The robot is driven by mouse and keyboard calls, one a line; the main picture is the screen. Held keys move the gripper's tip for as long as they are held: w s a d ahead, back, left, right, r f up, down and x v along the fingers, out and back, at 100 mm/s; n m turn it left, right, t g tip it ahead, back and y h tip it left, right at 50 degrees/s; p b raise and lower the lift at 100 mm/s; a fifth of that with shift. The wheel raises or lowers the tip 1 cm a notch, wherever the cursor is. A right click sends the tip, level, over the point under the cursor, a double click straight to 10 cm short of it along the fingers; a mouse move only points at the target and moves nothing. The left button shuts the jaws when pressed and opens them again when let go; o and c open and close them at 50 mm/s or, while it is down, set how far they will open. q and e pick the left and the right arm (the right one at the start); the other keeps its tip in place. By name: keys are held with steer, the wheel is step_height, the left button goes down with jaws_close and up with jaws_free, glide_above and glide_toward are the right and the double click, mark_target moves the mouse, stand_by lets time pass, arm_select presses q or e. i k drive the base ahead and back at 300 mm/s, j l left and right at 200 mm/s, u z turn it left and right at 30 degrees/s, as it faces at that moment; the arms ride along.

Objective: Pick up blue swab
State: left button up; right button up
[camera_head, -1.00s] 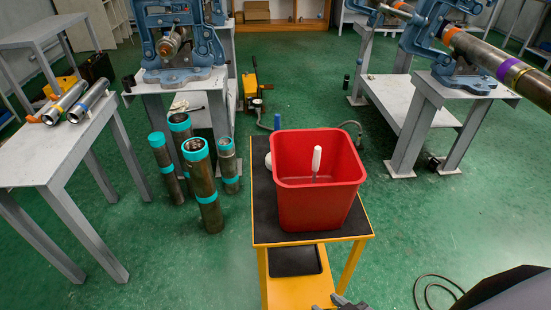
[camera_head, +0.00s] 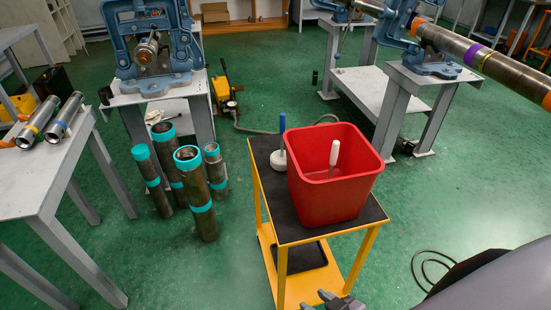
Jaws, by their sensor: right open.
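The blue swab (camera_head: 282,132) stands upright on the black top of the yellow cart, to the left of the red bucket. Its blue handle rises from a round white base (camera_head: 278,161). My right gripper (camera_head: 335,300) shows at the bottom edge, in front of the cart and well apart from the swab. It is open and its fingers look empty. My left gripper is not in view.
The red bucket (camera_head: 336,180) holds a white-handled swab (camera_head: 333,157) on the yellow cart (camera_head: 256,184). Several pipes with teal bands (camera_head: 194,188) stand on the floor to the left. Pipe vises (camera_head: 152,45) on stands are behind. Green floor is open around the cart.

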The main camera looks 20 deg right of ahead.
mark_target(278, 157)
steer(key=i+j+z, duration=0.15)
steer(key=j, duration=0.2)
steer(key=i+j+z, duration=0.2)
steer(key=j, duration=0.15)
steer(key=i+j+z, duration=0.4)
steer(key=j, duration=0.3)
